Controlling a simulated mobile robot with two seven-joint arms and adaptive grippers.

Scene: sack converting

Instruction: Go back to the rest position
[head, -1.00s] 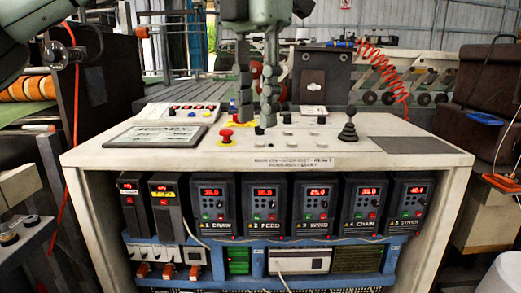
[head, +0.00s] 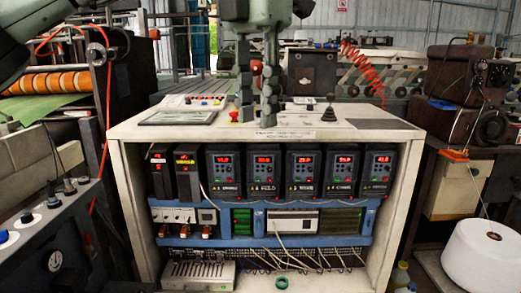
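My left gripper (head: 257,112) hangs down at the top middle of the head view, fingers pointing down. I cannot tell exactly how high above the top the fingertips are. A red mushroom button (head: 234,116) shows just left of the fingers, and a black joystick (head: 329,109) stands to their right. My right gripper is not in view.
A grey button panel (head: 45,235) stands close at left.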

